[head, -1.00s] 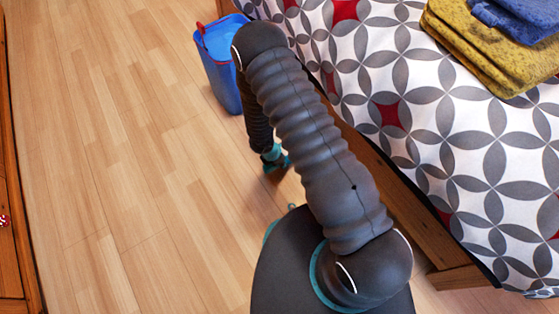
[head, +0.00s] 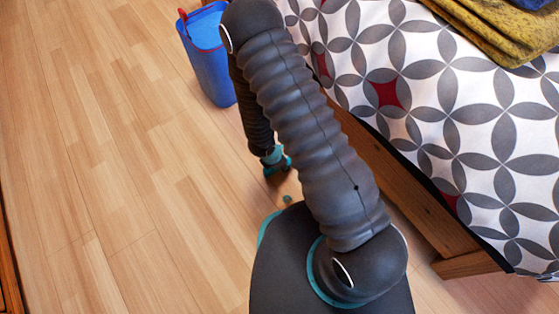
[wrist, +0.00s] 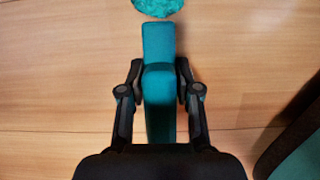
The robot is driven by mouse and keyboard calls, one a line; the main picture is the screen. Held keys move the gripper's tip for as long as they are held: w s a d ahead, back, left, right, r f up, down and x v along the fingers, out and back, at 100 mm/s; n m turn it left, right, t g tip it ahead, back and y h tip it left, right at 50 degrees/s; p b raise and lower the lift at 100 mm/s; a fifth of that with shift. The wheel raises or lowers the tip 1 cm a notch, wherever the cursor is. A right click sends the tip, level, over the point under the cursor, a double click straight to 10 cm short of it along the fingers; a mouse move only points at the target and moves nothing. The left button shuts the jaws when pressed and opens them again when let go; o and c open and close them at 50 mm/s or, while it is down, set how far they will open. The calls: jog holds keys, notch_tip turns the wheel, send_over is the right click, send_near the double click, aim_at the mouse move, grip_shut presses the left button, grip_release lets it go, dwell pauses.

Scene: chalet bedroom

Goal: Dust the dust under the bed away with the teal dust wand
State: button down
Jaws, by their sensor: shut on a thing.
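My gripper (wrist: 160,78) is shut on the teal dust wand (wrist: 158,45), with a dark finger on each side of its handle. The wand's fluffy teal head (wrist: 158,6) is cut off by the top edge of the wrist view. In the head view, teal parts at the end of my arm (head: 276,160) show low over the floor, beside the bed; my arm hides part of this area. The bed (head: 470,130) has a grey, white and red patterned cover and a wooden frame. No dust can be made out, and the floor under the bed is mostly hidden.
A blue bin (head: 207,62) with a red detail stands on the floor beside the bed, beyond my arm. Yellow folded cloth (head: 500,30) lies on the bed. The wooden floor (head: 110,150) to the left is clear. A wooden furniture edge (head: 8,260) shows at far left.

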jog(key=shift+s+d, duration=0.65)
jog(key=shift+s, duration=0.4)
jog(key=shift+s+d, duration=0.65)
jog(key=shift+s, duration=0.4)
jog(key=shift+s+d, duration=0.65)
jog(key=shift+s, duration=0.4)
jog(key=shift+r, duration=0.2)
jog(key=shift+s+a, duration=1.3)
jog(key=shift+a, duration=0.75)
jog(key=shift+s+a, duration=1.2)
jog(key=shift+a, duration=0.75)
jog(key=shift+s+a, duration=1.2)
jog(key=shift+a, duration=0.75)
jog(key=shift+s+d+r+p, duration=0.1)
jog(key=shift+r+p, duration=1.55)
jog(key=shift+r, duration=0.95)
